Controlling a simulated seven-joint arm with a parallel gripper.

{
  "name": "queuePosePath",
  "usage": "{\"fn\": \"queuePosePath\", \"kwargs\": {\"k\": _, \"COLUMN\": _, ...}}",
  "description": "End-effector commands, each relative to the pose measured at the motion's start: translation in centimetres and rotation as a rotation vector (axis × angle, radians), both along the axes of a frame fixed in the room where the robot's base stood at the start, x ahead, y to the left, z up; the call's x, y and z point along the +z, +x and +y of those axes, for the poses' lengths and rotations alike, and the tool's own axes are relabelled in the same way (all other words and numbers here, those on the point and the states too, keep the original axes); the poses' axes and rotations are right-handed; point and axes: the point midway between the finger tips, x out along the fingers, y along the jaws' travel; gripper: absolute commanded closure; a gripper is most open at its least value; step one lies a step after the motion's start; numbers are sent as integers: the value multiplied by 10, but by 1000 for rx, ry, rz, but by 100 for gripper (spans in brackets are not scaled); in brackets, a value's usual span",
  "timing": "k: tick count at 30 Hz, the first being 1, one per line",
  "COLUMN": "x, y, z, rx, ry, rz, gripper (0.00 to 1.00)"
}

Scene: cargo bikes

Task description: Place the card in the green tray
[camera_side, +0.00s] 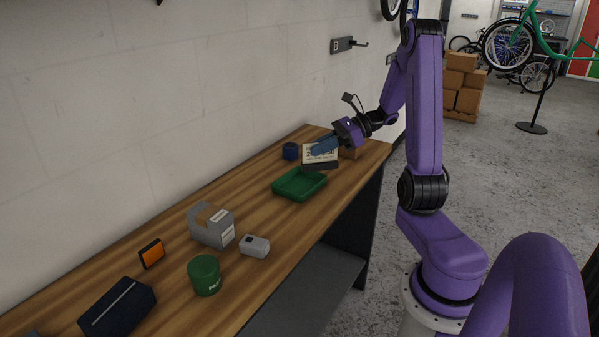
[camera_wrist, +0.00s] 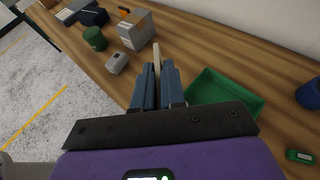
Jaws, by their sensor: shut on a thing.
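The card (camera_side: 320,153) is pale with dark print and a dark lower band. It faces the side camera and hangs from my gripper (camera_side: 322,146). In the wrist view the card (camera_wrist: 156,54) shows edge-on as a thin pale strip between the blue fingers of my gripper (camera_wrist: 157,72), which is shut on it. The green tray (camera_side: 292,196) is on the bench, just in front of and below the card in the side view. In the wrist view the tray (camera_wrist: 251,107) is right of the fingers and looks empty. The card's height above the bench is hard to tell.
A grey box (camera_side: 211,226), small grey box (camera_side: 254,246), green can (camera_side: 204,276), orange item (camera_side: 152,253) and dark box (camera_side: 118,308) occupy the near bench.

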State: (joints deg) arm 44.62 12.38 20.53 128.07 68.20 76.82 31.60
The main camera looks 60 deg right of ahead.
Motion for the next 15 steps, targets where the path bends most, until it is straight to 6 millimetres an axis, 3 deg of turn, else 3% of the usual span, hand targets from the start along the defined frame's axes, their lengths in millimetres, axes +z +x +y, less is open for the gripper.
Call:
{"fn": "queuePosePath", "kwargs": {"k": 9, "x": -29, "y": 57, "z": -29, "rx": 4, "ry": 1, "rz": 0, "gripper": 100}}
{"fn": "queuePosePath", "kwargs": {"k": 15, "x": -59, "y": 77, "z": -41, "rx": 3, "ry": 2, "rz": 2, "gripper": 100}}
